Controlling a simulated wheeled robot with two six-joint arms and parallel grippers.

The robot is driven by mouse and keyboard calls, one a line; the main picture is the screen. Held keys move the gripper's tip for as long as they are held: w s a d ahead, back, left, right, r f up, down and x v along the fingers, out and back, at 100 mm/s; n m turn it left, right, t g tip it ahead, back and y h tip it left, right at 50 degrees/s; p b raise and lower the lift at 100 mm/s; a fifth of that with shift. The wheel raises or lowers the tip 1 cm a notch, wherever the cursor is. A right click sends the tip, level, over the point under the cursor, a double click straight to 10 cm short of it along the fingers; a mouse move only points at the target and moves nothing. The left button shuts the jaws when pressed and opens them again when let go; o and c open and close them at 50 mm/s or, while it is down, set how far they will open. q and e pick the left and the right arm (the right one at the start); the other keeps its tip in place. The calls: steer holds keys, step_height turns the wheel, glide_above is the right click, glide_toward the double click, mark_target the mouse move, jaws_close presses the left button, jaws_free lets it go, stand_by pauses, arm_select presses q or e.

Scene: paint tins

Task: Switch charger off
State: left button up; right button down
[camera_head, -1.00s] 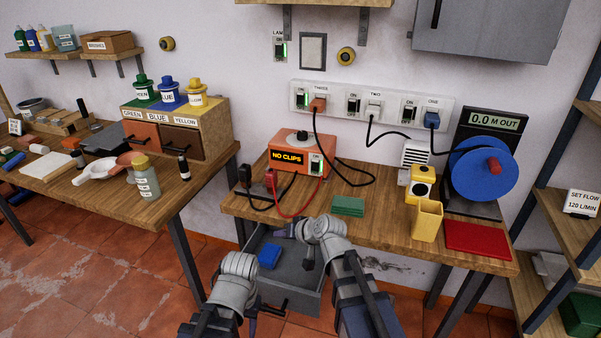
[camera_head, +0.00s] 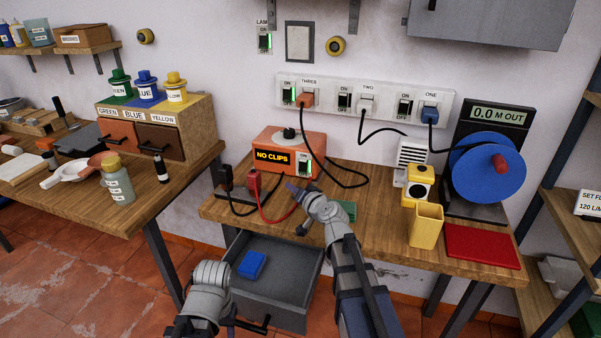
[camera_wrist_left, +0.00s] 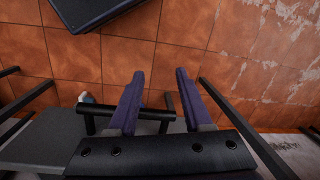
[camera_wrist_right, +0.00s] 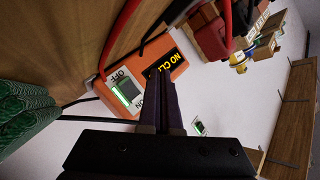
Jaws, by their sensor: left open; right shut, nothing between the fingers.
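The charger (camera_head: 283,150) is an orange box on the bench, its display reading "NO CLIPS". Its switch (camera_head: 305,166) is on the front, with a green light showing. The right wrist view shows the switch (camera_wrist_right: 126,92) with its OFF and ON labels and lit green strip. My right gripper (camera_head: 290,189) is shut and empty in front of the charger and below the switch, apparently apart from it. In the right wrist view its fingers (camera_wrist_right: 161,88) cover part of the display. My left gripper (camera_wrist_left: 160,74) is open, low by the drawer's black handle (camera_wrist_left: 108,113).
The grey drawer (camera_head: 285,290) below the bench stands open with a blue block (camera_head: 252,264) inside. Red and black clips (camera_head: 254,184) with cables lie left of the gripper. A green pad (camera_head: 346,209) sits behind my right wrist. A socket strip (camera_head: 384,103) is on the wall above.

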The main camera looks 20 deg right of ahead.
steer(key=shift+w, duration=0.1)
steer(key=shift+w+d+f+b, duration=0.2)
steer(key=shift+w+d, duration=0.6)
steer(key=shift+w, duration=0.35)
steer(key=shift+w+d+f+b, duration=0.25)
steer(key=shift+w+d, duration=0.55)
steer(key=shift+w, duration=0.4)
steer(key=shift+w+d+f+b, duration=0.2)
steer(key=shift+w+d, duration=0.6)
steer(key=shift+w, duration=0.35)
steer(key=shift+w+d, duration=0.1)
steer(key=shift+w, duration=0.05)
steer(key=shift+w+d, duration=0.15)
steer(key=shift+w, duration=0.05)
steer(key=shift+w+d+f, duration=0.1)
steer(key=shift+w+d, duration=0.05)
steer(key=shift+w, duration=0.1)
steer(key=shift+s, duration=0.1)
stand_by(0.4)
steer(key=shift+s+a, duration=0.4)
steer(key=shift+s, duration=0.15)
steer(key=shift+s+a+r+p, duration=0.25)
steer(key=shift+s+a, duration=0.45)
steer(key=shift+s, duration=0.3)
steer(key=shift+s+a+r+p, duration=0.2)
steer(key=shift+s+a, duration=0.5)
steer(key=shift+s, duration=0.3)
